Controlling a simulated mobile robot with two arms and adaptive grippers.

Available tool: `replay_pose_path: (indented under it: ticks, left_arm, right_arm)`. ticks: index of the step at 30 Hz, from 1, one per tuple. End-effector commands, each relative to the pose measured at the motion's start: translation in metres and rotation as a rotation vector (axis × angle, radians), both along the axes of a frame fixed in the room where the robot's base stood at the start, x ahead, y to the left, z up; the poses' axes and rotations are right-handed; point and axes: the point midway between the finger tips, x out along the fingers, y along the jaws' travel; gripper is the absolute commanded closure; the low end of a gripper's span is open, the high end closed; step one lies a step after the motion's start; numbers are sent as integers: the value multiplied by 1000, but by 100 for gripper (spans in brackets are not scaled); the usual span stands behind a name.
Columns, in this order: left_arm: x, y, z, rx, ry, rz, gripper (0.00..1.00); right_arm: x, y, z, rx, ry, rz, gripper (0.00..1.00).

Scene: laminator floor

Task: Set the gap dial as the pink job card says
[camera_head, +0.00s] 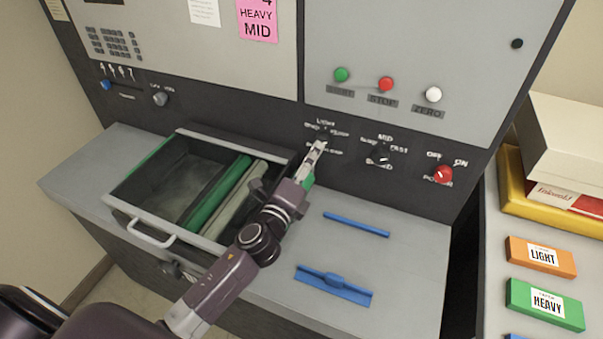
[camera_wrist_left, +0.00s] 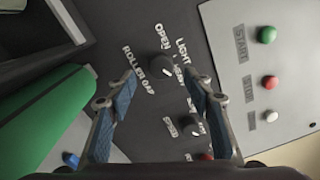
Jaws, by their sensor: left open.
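The pink job card (camera_head: 257,20) hangs at the top of the head view; it reads "HEAVY" and "MID", with a cut-off "4" above. The gap dial (camera_wrist_left: 160,67) is a black knob on the dark panel, with "ROLLER GAP", "OPEN" and "LIGHT" around it; another label is partly covered. Which mark it points to, I cannot tell. My left gripper (camera_head: 317,148) is at the dial and mostly hides it in the head view. In the left wrist view the open fingers (camera_wrist_left: 160,82) lie either side of the dial, with visible gaps. My right gripper is not in view.
The speed dial (camera_head: 380,157) and red power knob (camera_head: 443,174) sit to the right. Start (camera_head: 341,74), stop (camera_head: 386,84) and zero (camera_head: 433,94) buttons are above. An open drawer (camera_head: 150,222) lies left of the gripper. Blue bars (camera_head: 333,285) lie on the grey ledge.

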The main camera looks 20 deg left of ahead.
Motion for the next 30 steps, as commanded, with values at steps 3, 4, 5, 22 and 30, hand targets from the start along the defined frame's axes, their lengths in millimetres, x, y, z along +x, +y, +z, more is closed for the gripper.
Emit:
replay_pose_path:
  ticks: [3,4,5,22,30]
  left_arm:
    - [-26,1,-2,-1,2,0,53]
    - [-32,1,-3,-1,4,-1,53]
    - [-37,2,-2,-1,2,0,53]
    - [-71,4,-2,1,-1,0,53]
    - [-70,4,-2,1,0,0,53]
  right_arm:
    - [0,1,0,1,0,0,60]
    - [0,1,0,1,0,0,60]
    - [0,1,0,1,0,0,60]
    - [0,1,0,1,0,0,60]
    - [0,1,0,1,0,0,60]
